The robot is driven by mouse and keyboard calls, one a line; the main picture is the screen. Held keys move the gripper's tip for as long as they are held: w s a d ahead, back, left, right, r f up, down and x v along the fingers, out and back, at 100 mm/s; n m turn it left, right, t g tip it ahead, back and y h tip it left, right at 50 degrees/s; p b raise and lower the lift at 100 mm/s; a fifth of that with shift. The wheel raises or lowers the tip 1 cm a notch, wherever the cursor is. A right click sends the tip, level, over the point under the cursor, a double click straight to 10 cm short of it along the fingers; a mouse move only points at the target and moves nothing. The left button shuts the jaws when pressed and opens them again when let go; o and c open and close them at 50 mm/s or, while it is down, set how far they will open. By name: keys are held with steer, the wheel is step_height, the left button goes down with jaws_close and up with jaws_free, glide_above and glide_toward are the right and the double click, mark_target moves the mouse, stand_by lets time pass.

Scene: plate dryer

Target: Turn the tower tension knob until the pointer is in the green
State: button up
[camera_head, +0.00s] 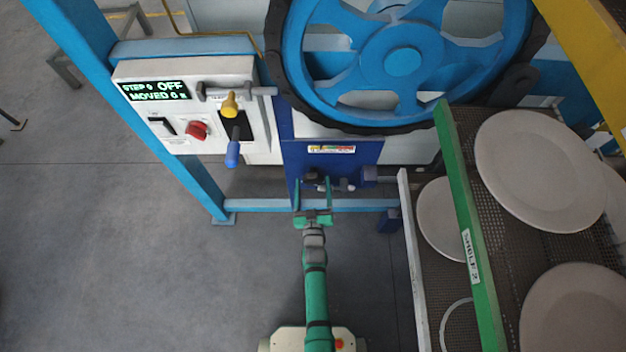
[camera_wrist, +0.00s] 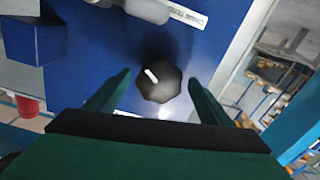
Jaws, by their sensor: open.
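The black knob (camera_wrist: 158,78) with a white pointer line sits on a dark blue panel in the wrist view. Its line points to the upper left. A dark knob (camera_head: 311,174) shows low on the blue tower panel (camera_head: 296,158) in the head view. My gripper (camera_head: 312,184) is open and empty, with its green fingers pointing at the panel. In the wrist view the fingers of my gripper (camera_wrist: 159,84) stand left and right of the knob, with gaps on both sides. A coloured strip (camera_head: 331,149) with red, yellow and green is above; no pointer on it is readable.
A blue block (camera_wrist: 38,42) and a pale fitting with a label (camera_wrist: 178,12) are near the knob. A control box (camera_head: 195,110) reads "STEP 0 OFF, MOVED 0". A large blue wheel (camera_head: 403,62) is above.

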steer(key=shift+w, duration=1.15)
steer(key=c, duration=1.1)
steer(key=shift+o, duration=0.2)
steer(key=shift+m, duration=2.5)
steer(key=o, duration=1.1)
steer(key=shift+c, duration=0.2)
steer(key=s, duration=1.1)
